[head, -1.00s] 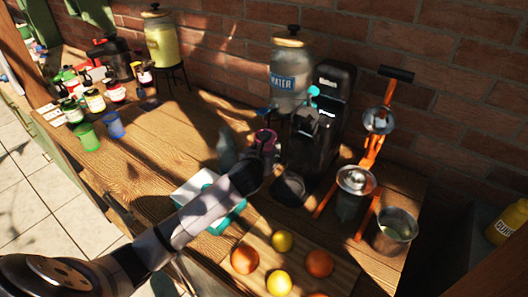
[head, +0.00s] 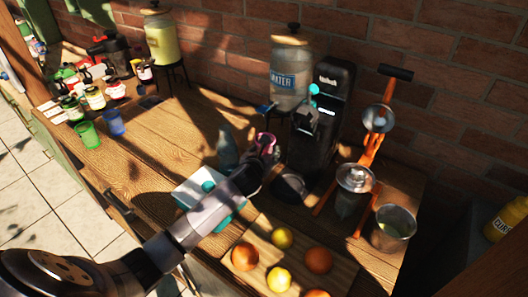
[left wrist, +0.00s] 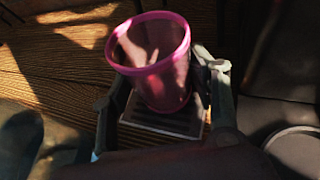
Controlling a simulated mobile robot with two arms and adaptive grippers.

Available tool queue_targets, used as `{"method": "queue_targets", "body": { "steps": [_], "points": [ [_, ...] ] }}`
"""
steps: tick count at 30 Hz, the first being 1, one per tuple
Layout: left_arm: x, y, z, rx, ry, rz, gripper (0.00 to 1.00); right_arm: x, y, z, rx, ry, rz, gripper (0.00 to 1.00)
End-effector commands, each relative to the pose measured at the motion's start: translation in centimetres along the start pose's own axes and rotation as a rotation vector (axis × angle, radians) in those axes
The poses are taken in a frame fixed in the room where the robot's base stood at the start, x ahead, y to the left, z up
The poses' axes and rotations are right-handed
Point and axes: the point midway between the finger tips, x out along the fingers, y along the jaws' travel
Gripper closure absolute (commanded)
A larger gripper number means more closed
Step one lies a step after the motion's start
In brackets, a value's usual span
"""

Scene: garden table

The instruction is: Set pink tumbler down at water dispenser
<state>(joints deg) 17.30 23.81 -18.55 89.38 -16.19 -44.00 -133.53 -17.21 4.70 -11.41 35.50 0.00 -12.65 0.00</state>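The pink tumbler (head: 264,141) stands upright below and in front of the glass water dispenser (head: 291,75), which has a "WATER" label. In the left wrist view the tumbler (left wrist: 155,70) is over a dark slatted tray (left wrist: 165,122), seemingly resting on it. My left gripper (left wrist: 168,85) has one finger on each side of the tumbler. Gaps show between the fingers and its lower wall, so the gripper looks open around it. In the head view this gripper (head: 258,160) partly hides the tumbler and its base. My right gripper is not in view.
A black coffee machine (head: 318,125) stands close to the right of the tumbler. A grey-blue bottle (head: 227,150) stands close to the left. An orange juicer (head: 368,150), a metal pot (head: 393,230) and a fruit board (head: 335,275) are further right and nearer.

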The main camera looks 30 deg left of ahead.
Motion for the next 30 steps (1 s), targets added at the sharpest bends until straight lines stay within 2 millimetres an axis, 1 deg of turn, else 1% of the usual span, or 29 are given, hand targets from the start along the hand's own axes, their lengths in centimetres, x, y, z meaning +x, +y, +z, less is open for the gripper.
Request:
{"method": "queue_targets", "body": {
  "steps": [1,5,6,17,20,23,30],
  "points": [
    [0.0,0.0,0.0,0.0,0.0,0.0,0.4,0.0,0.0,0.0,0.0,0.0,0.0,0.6],
    [0.0,0.0,0.0,-0.001,0.0,0.0,0.31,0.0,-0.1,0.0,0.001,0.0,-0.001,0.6],
    [0.0,0.0,0.0,-0.001,0.0,0.0,0.3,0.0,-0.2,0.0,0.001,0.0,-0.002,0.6],
    [-0.3,0.0,0.3,-0.002,0.0,0.0,0.3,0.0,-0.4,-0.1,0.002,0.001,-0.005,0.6],
    [-1.2,0.0,0.3,0.0,-0.001,0.0,0.3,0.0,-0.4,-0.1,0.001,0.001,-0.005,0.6],
    [-2.7,0.0,0.3,0.001,-0.002,-0.001,0.3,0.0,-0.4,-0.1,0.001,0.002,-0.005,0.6],
    [-7.2,0.1,0.2,0.002,-0.001,-0.001,0.3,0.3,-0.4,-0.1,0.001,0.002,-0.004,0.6]
  ]
}}
